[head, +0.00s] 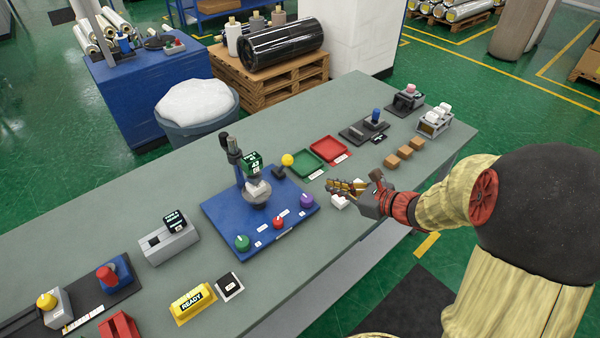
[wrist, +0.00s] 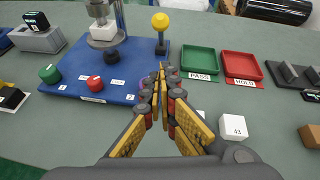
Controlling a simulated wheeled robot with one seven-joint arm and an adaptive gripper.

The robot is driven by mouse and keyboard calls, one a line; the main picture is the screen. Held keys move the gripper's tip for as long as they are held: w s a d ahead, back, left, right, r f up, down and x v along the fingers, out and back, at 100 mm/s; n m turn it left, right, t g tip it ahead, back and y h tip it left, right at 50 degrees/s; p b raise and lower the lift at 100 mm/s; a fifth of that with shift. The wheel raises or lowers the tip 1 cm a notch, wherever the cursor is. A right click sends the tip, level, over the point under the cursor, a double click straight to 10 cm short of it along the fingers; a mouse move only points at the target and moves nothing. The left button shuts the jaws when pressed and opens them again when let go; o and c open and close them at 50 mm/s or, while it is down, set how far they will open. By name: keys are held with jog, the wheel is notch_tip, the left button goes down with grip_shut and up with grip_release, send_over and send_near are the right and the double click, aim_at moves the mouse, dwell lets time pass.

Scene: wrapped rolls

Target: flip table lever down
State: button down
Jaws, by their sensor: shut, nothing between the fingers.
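The lever with a yellow ball knob (head: 287,159) stands at the far right corner of the blue plate (head: 225,213). In the wrist view the yellow knob (wrist: 160,21) is up, on a short dark stem above the plate. My gripper (head: 332,184) is shut and empty, over the table to the right of the blue plate. In the wrist view my gripper's fingertips (wrist: 161,68) point toward the lever and are apart from it. The fingers partly hide the purple knob (wrist: 146,84).
A press column with a green display (head: 252,160) stands on the plate. Green (head: 308,162) and red trays (head: 330,149) lie beyond the gripper. A white cube marked 43 (wrist: 233,126) and several brown blocks (head: 404,152) lie to the right.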

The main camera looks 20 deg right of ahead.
jog(key=shift+a, duration=0.1)
dwell(0.3)
jog(key=b+x, duration=0.3)
jog(key=x, duration=0.7)
jog(key=shift+w+a+f+b, duration=0.1)
jog(key=shift+a+f+b, duration=0.15)
jog(key=shift+b, duration=0.1)
jog(key=shift+w+a+r, duration=0.25)
jog(key=shift+w+r, duration=0.1)
jog(key=shift+w, duration=0.1)
jog(key=shift+w+a+r, duration=0.25)
jog(key=shift+w+r, duration=0.05)
jog(key=shift+w, duration=0.15)
jog(key=shift+w+a+r+b, duration=0.25)
jog(key=shift+w+a+b, duration=0.05)
jog(key=shift+w, duration=0.2)
jog(key=shift+r+p, duration=0.2)
jog(key=shift+p, duration=0.15)
jog(key=shift+w+a+r+g+p, duration=0.1)
jog(key=shift+w+r+g+p, duration=0.15)
jog(key=shift+p, duration=0.6)
